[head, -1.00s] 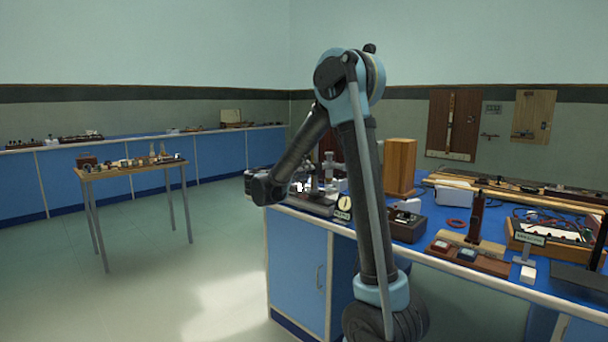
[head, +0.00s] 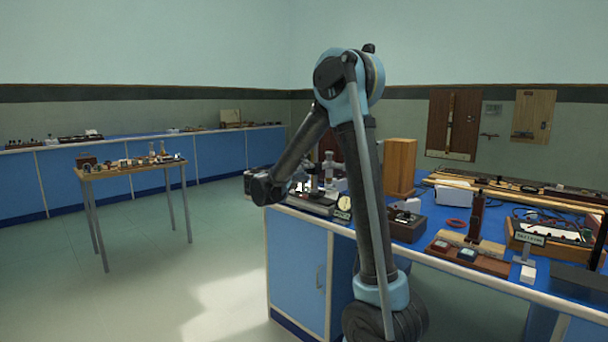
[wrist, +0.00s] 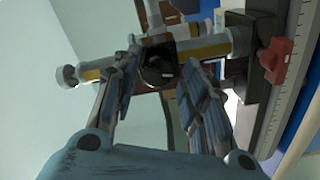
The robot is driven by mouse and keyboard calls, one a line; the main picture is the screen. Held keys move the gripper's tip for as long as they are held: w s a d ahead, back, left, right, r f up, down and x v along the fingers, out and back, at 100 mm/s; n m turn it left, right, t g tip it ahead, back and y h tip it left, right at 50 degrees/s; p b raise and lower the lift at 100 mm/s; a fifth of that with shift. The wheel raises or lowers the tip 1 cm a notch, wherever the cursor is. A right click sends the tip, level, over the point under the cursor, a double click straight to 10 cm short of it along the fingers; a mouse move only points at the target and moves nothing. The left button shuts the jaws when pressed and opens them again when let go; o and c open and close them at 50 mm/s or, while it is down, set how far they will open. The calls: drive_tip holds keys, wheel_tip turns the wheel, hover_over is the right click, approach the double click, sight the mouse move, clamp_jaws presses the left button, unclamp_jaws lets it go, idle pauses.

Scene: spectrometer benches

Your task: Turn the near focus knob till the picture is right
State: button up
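In the wrist view a dark round knob (wrist: 158,72) faces me on an instrument with grey and brass cylinders (wrist: 205,48). My gripper (wrist: 160,78) has its two jointed fingers spread, one on each side of the knob. The fingertips are close to the knob; I cannot tell whether either touches it. A red knob (wrist: 275,60) sits further right, beside a rail with a scale (wrist: 290,85). In the head view the instrument (head: 318,185) stands at the bench's left end, partly behind my arm. My gripper is too small and hidden there to make out. No focus picture is readable.
A small table (head: 133,170) with instruments stands to the left. The floor between is clear.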

idle(0.3)
drive_tip(key=v, duration=1.2)
drive_tip(key=shift+d, duration=0.1)
drive_tip(key=s+d+f+g+y, duration=0.15)
drive_tip(key=s+d, duration=0.25)
drive_tip(key=d, duration=0.4)
drive_tip(key=s+d+f+m+g+y, duration=0.1)
drive_tip(key=s+d+f+g, duration=0.2)
drive_tip(key=s+d, duration=0.3)
drive_tip(key=s+d+f+g+y, duration=0.2)
drive_tip(key=s+d+f+g, duration=0.1)
drive_tip(key=d, duration=0.6)
drive_tip(key=s+f+m+g+y, duration=0.1)
drive_tip(key=s+f+y, duration=0.1)
drive_tip(key=s+f, duration=0.3)
drive_tip(key=s+f+m+g+y, duration=0.1)
drive_tip(key=s+f+y, duration=0.2)
drive_tip(key=s, duration=0.8)
drive_tip(key=s+f+g+y, duration=0.1)
drive_tip(key=s+f+y, duration=0.2)
drive_tip(key=s+f, duration=0.4)
drive_tip(key=shift+s+a+m, duration=0.15)
drive_tip(key=shift+s+m, duration=0.25)
drive_tip(key=shift+s, duration=0.05)
